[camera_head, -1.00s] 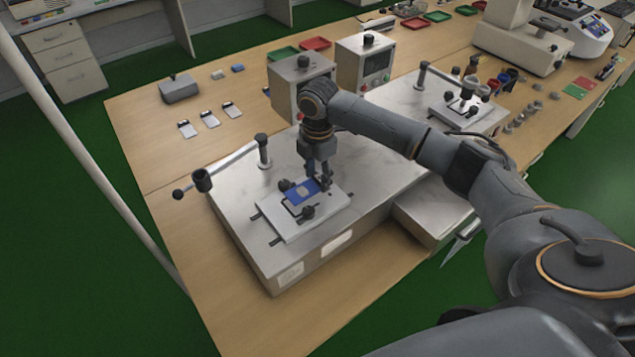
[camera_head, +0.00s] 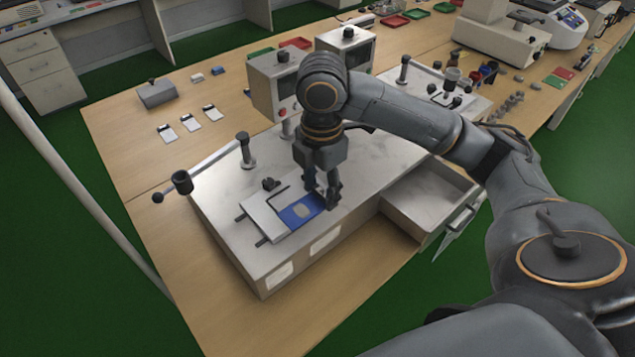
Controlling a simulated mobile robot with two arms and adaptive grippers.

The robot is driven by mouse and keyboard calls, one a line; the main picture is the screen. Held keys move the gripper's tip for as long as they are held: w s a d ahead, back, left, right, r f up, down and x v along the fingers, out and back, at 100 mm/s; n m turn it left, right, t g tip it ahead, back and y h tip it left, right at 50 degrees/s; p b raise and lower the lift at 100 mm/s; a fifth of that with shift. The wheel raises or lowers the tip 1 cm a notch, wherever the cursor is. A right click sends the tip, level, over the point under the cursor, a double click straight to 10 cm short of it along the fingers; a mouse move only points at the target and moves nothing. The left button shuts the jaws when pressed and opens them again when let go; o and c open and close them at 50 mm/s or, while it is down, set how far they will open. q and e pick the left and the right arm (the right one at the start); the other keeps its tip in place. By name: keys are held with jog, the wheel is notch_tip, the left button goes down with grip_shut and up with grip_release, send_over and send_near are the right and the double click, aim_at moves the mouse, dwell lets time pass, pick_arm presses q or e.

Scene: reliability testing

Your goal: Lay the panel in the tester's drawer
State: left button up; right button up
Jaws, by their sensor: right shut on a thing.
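My right gripper (camera_head: 323,198) points down and is shut on the panel's right edge. The panel overlaps the pale fixture plate (camera_head: 261,213) on top of the tester (camera_head: 225,181) and hides part of it; it looks slightly raised, though the gap is hard to judge. The tester's drawer (camera_head: 432,196) is pulled out on the right side, with its pale bare floor in view and a handle at its outer end. My left gripper is out of view.
A lever arm with a dark knob (camera_head: 182,183) stands at the tester's left. Grey control boxes (camera_head: 272,83) stand behind. A second clamp fixture (camera_head: 446,97) is at the back right. Small cards (camera_head: 190,123) lie on the wooden table (camera_head: 130,160).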

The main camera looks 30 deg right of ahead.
jog(key=shift+f, duration=0.1)
notch_tip(320, 180, down, 10)
jog(key=b, duration=0.2)
jog(key=shift+b, duration=0.4)
dwell(1.0)
dwell(0.4)
